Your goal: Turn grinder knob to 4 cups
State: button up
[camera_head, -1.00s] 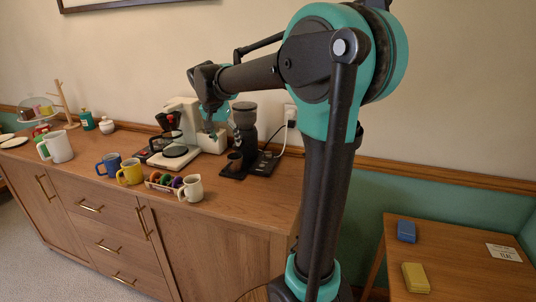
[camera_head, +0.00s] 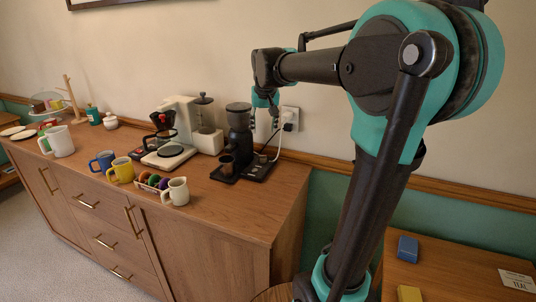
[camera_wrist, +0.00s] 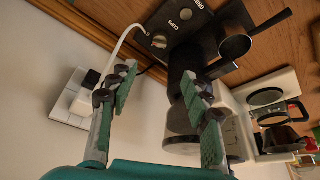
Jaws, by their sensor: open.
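The black coffee grinder (camera_head: 238,135) stands near the right end of the wooden sideboard, against the wall. Its base has a control panel (camera_head: 259,170) on the right. In the wrist view, the tilted panel has lettering that reads CUPS beside a round knob (camera_wrist: 159,41), and a second knob (camera_wrist: 185,14) lies further up. I cannot read the knob's setting. My gripper (camera_head: 274,118) is above and behind the panel, near the wall. In the wrist view, my gripper (camera_wrist: 158,85) is open and empty, its padded fingers apart from the knob.
A wall outlet with a plug (camera_wrist: 72,102) is close to the left finger, and a white cord (camera_wrist: 118,45) runs to the panel. The coffee maker (camera_head: 175,135), a cream jug (camera_head: 177,191) and mugs stand left of the grinder. The sideboard's right front is clear.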

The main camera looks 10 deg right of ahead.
aim_at(263, 158)
jog(key=x, duration=1.6)
jog(key=shift+s+d, duration=0.1)
grip_shut()
